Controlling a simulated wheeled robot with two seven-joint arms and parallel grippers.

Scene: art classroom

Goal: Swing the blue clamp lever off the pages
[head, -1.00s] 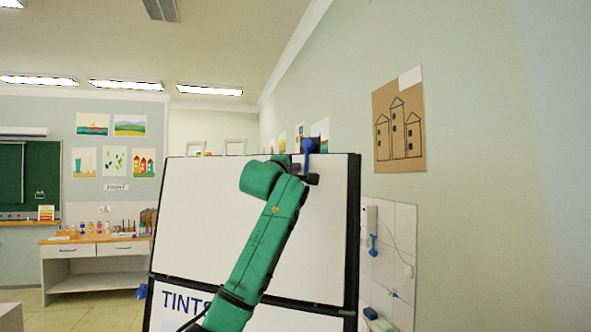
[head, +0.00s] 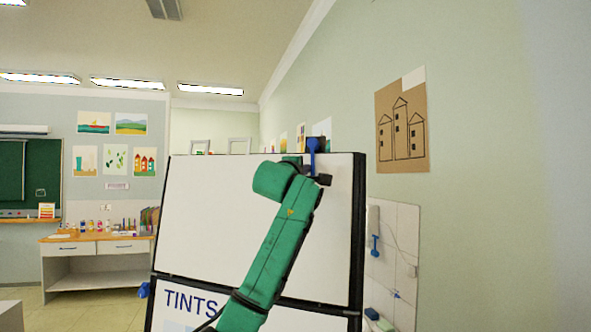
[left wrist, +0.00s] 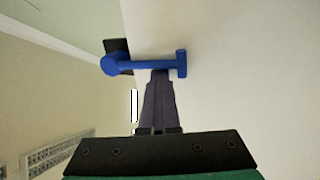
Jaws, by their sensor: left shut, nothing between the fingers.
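The blue clamp lever (head: 313,147) sits on a dark clamp at the top edge of the flip chart, near its right corner. In the left wrist view the lever (left wrist: 148,65) is a blue bar with a round hub at one end and a short crosspiece at the other. The white pages (head: 215,215) hang below it on the dark-framed board. My left gripper (head: 318,179) is just below the lever. In the left wrist view its fingers (left wrist: 160,73) are shut and empty, with their tips close against the bar; contact is unclear. My right gripper is out of view.
The board's dark right edge (head: 358,220) stands close to the wall panel (head: 400,250). A lower page reading TINTS (head: 190,302) is partly behind my arm. A desk with art supplies (head: 95,247) stands far left.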

